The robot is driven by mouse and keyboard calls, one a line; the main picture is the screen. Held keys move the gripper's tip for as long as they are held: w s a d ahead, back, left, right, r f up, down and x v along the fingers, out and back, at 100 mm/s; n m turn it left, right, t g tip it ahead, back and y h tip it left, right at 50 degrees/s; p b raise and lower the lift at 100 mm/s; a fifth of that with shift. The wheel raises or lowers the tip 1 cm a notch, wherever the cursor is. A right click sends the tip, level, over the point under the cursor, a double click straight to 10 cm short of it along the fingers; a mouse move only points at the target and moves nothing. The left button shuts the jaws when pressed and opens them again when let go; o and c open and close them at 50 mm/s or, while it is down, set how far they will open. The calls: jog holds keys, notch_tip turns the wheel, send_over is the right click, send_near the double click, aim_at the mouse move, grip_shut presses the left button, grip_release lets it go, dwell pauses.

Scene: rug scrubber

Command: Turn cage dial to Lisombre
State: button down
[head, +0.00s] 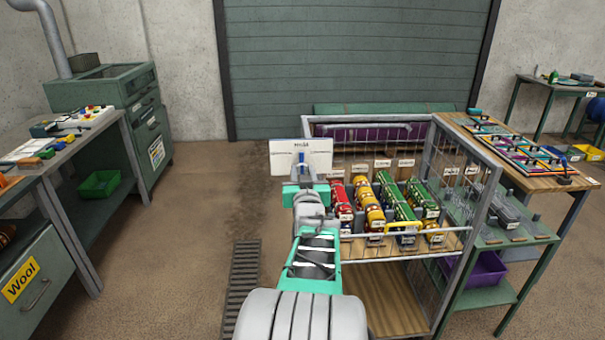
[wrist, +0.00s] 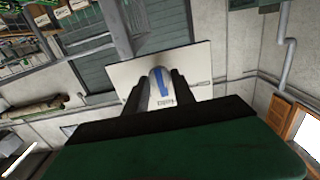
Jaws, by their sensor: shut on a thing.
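A white dial panel (head: 283,160) stands at the left end of the wire cage (head: 460,190). The head view shows dark lettering at its top and a label on each side, too small to read surely. The panel also shows in the wrist view (wrist: 200,62). The dial knob (wrist: 155,76) is pale with a blue stripe. My gripper (wrist: 157,92) is shut on the knob, one dark finger on each side. In the head view, my gripper (head: 302,176) covers the panel's lower part, with a blue mark showing above it. I cannot tell which label the dial points at.
The cage holds several red, yellow and green bottle-like items (head: 372,210) on a shelf. A wooden-topped bench (head: 470,130) stands right of it. A workbench (head: 60,160) and a green cabinet (head: 105,88) stand at left. Floor between (head: 190,200) is clear, except for a grate (head: 243,265).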

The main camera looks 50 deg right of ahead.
jog(key=shift+f+m+b, duration=0.15)
jog(key=shift+m+b, duration=0.15)
jog(key=shift+b, duration=0.15)
jog(key=m+b, duration=0.3)
jog(key=b, duration=0.2)
jog(key=shift+f, duration=0.15)
jog(key=m+b, duration=0.4)
jog(key=shift+s, duration=0.1)
jog(key=shift+r+m+b, duration=0.25)
jog(key=shift+m+b, duration=0.65)
jog(key=shift+m, duration=0.3)
jog(key=c, duration=1.1)
grip_release()
jog(key=shift+s, duration=0.1)
jog(key=b+v, duration=0.1)
jog(key=v, duration=0.6)
jog(key=shift+s+a, duration=0.2)
